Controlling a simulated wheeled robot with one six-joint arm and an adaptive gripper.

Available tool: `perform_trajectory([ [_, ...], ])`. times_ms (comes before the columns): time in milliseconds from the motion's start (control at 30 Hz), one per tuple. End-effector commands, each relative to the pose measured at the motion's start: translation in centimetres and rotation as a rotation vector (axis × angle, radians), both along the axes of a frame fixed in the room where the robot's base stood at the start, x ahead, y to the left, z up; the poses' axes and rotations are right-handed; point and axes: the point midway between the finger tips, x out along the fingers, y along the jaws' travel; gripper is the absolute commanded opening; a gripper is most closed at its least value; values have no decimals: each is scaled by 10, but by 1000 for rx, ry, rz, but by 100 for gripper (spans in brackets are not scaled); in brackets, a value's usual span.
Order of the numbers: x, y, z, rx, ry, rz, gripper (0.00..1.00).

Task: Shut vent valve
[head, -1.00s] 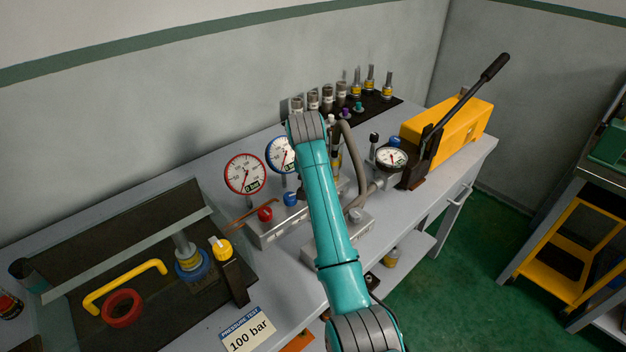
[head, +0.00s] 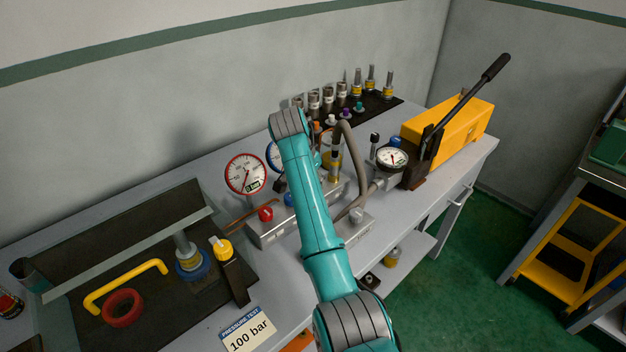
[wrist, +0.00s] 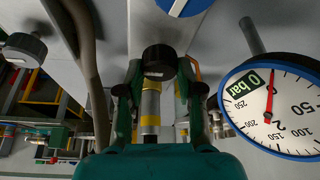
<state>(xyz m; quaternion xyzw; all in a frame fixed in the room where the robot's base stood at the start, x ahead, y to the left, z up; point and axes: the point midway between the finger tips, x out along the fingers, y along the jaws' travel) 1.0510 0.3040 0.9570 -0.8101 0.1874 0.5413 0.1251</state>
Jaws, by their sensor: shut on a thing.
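In the wrist view, my gripper (wrist: 161,75) has its two fingers closed in on a round black knob (wrist: 158,58) with a small pale label. In the head view my arm hides the knob, and only a dark part of my gripper (head: 280,184) shows left of the arm. A blue knob (wrist: 185,5) shows at the top edge of the wrist view, and it also shows in the head view (head: 289,199). A red knob (head: 265,213) sits on the metal manifold block (head: 268,232). Which knob is the vent valve is not marked legibly.
A blue-rimmed gauge (wrist: 275,105) near zero stands close beside my gripper. A red-rimmed gauge (head: 245,174) stands left. A hose (wrist: 82,60) and a yellow-banded fitting (wrist: 150,103) are close by. A yellow pump (head: 450,130) with a long lever stands at the right.

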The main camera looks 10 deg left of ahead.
Motion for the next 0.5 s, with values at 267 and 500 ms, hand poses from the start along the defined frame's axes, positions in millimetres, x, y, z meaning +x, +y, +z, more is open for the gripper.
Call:
perform_trajectory([
  [267, 0, 0, 0, 0, 1, 0, 2],
  [500, 0, 0, 0, 0, 0, 0, 61],
])
